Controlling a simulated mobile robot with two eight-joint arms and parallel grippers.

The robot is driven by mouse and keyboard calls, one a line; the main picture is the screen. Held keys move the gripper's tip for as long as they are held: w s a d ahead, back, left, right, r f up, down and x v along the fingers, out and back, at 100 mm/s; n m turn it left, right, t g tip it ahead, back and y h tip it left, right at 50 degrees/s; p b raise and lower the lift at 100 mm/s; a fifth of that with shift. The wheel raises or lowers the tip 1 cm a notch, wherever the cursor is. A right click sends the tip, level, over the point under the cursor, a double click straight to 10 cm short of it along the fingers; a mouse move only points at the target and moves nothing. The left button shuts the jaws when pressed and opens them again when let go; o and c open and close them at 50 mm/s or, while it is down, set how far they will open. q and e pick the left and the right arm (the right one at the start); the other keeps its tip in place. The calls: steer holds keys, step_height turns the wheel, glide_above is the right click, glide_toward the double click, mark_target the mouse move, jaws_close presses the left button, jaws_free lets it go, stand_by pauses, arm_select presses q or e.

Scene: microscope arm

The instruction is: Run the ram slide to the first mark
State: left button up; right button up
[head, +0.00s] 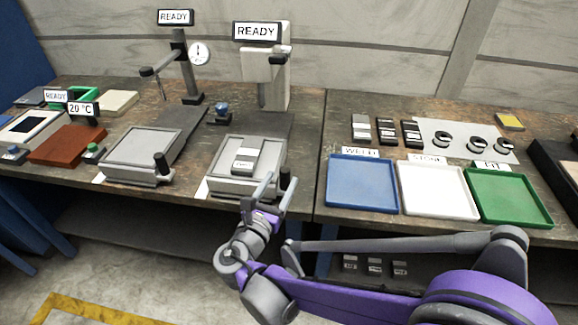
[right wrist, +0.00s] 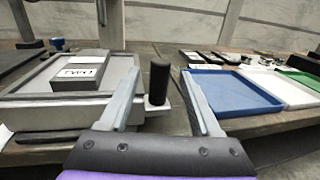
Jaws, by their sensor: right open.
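The right station has a grey slide table (head: 226,181) with a labelled grey block (head: 245,158) on it, also in the right wrist view (right wrist: 82,82). A black upright handle (head: 284,178) stands at its front right corner; in the right wrist view this handle (right wrist: 159,80) shows between my fingers, apart from both. My right gripper (head: 275,192) is open and empty, just in front of the handle. Which part is the ram slide, and its marks, I cannot tell. My left gripper is not in view.
A similar slide table (head: 141,150) with its own black handle (head: 161,165) stands to the left. Blue (head: 361,184), white (head: 437,190) and green (head: 508,197) trays lie to the right. A READY sign (head: 257,31) tops the right station's column.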

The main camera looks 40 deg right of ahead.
steer(key=x, duration=0.7)
steer(key=shift+f, duration=0.1)
jaws_close()
stand_by(1.2)
